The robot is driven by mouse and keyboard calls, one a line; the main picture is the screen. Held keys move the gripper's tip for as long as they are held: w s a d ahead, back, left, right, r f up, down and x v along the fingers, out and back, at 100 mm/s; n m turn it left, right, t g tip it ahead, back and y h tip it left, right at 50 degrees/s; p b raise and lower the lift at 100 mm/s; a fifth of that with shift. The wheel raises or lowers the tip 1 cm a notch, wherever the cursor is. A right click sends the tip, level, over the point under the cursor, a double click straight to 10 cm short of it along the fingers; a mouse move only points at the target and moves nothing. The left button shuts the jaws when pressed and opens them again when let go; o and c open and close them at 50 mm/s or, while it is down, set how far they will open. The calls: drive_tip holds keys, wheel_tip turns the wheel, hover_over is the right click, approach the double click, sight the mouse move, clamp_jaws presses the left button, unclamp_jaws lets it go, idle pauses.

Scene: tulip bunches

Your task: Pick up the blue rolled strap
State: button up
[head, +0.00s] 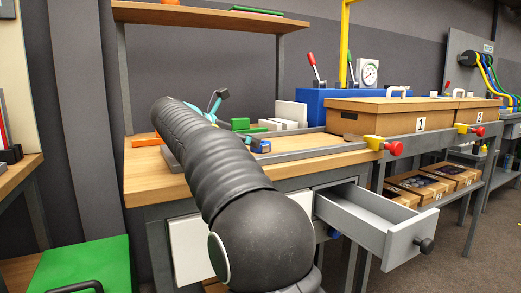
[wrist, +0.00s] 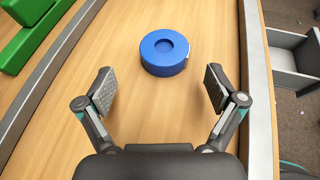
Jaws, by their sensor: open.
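The blue rolled strap (wrist: 164,54) is a round blue roll with a hollow in its top, lying flat on the wooden bench top in the wrist view. A small pale tab shows on its right side. My gripper (wrist: 160,88) is open and empty, its two fingers apart, with the strap ahead of the fingertips and between their lines. The fingers do not touch it. In the head view my dark arm reaches over the bench, and a small blue thing (head: 260,146) beside it may be the strap, partly hidden.
Metal rails (wrist: 258,90) edge the bench top on both sides. Green blocks (wrist: 28,30) lie at the left. An open grey drawer (head: 385,222) juts out below the bench. Boxes (head: 400,115) stand to the right. The wood around the strap is clear.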

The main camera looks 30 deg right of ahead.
sight(261, 146)
drive_tip(key=shift+s+d+r+b+x, duration=0.15)
drive_tip(key=shift+b+x, duration=0.2)
drive_tip(key=shift+x, duration=1)
drive_tip(key=shift+s+d+r+b+x, duration=0.15)
drive_tip(key=shift+b+x, duration=0.2)
drive_tip(key=shift+x, duration=0.95)
drive_tip(key=shift+a, duration=0.15)
drive_tip(key=c, duration=1.2)
